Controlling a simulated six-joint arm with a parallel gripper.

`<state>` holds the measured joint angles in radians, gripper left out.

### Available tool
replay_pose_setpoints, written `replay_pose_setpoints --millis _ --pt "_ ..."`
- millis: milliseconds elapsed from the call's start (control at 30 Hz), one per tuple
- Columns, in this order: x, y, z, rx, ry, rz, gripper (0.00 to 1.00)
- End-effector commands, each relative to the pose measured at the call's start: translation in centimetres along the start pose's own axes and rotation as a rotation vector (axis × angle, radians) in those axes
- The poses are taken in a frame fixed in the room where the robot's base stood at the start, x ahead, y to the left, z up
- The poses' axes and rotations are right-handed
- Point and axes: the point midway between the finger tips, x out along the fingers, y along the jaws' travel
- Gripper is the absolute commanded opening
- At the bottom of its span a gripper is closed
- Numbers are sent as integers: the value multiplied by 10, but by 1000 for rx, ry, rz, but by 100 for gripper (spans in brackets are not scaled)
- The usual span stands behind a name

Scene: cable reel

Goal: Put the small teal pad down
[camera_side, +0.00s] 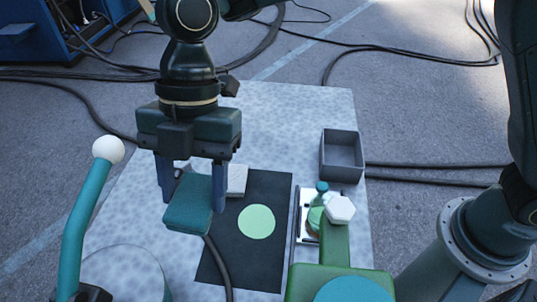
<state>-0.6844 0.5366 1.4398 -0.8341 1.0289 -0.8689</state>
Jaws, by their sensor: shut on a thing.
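The small teal pad (187,213) is a soft-looking block held in my gripper (193,201). My gripper points down, with one blue-grey finger at each side of the pad. The pad appears to be above the left part of a dark mat (272,190), left of the light green disc (256,222) on that mat. The gap below the pad cannot be judged from this view. A dark cable (222,262) shows below the pad and runs down to the front; where its upper end goes is hidden.
A pale block (237,180) lies behind the pad, partly hidden. An open grey box (342,156) stands at the back right. A green fixture with a white hexagonal knob (340,210) is at the front right. A teal lever with a white ball (108,150) rises at left.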

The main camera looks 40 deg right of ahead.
Motion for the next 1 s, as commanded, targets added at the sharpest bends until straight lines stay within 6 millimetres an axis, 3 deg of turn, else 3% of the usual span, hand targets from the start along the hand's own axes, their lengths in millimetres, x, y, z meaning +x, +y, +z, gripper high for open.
replay_pose_setpoints --millis 467,800,1000 --pt "-5 -4 10 -3 -1 0 29" --pt "-29 -33 64 -26 -4 -11 29" --pt "-40 -50 87 -42 -2 -16 29"
